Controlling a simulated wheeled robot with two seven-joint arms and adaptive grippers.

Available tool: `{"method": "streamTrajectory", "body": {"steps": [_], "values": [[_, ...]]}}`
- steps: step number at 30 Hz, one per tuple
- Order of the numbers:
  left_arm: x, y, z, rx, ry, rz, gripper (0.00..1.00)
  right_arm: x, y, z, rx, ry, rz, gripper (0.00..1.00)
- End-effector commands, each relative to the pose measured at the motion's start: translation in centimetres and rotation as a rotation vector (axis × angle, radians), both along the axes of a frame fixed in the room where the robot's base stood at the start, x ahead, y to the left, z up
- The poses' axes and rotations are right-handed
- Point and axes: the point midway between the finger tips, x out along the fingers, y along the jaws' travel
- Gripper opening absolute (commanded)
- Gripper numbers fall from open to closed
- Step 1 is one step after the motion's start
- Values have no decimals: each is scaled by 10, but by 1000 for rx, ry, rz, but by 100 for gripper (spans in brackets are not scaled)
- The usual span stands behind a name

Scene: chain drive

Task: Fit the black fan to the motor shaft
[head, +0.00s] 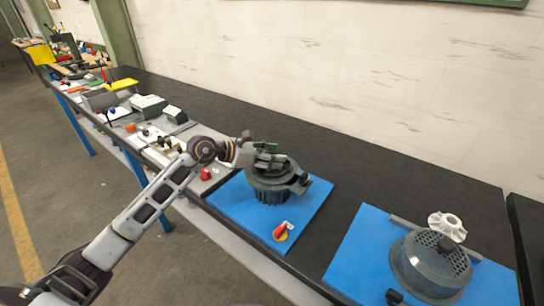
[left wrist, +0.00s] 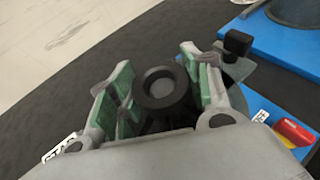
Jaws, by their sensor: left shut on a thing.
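My left gripper (head: 272,158) is over the dark motor (head: 270,190) on the middle blue board. In the left wrist view its green-padded fingers (left wrist: 162,88) stand on both sides of a round black hub with a grey centre, which I take as the black fan (left wrist: 158,84); the gripper is shut on it. In the head view the fan and the motor's top are dark and overlap, so I cannot tell whether the fan touches the shaft. The motor shaft is hidden. My right gripper is not in view.
The middle blue board (head: 232,203) also carries a red and yellow switch (head: 281,231). Small parts and boxes (head: 148,105) crowd the table's far left. The back middle is clear.

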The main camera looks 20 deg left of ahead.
Motion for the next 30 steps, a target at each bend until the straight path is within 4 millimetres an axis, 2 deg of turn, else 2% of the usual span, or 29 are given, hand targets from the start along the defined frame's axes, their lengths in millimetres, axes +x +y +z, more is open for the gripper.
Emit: {"method": "streamTrajectory", "body": {"steps": [14, 15, 20, 27, 28, 30], "values": [[0, 0, -8, -1, -1, 0, 20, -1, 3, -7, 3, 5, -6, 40], [0, 0, -7, -1, -1, 0, 51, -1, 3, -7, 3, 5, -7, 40], [0, 0, -7, -1, -1, 0, 72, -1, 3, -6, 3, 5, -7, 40], [0, 0, -7, 0, 0, 0, 74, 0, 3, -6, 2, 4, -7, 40], [0, 0, -8, 1, 1, 0, 74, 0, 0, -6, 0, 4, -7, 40], [0, 0, -8, 1, 1, 0, 74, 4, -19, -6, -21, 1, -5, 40]]}}
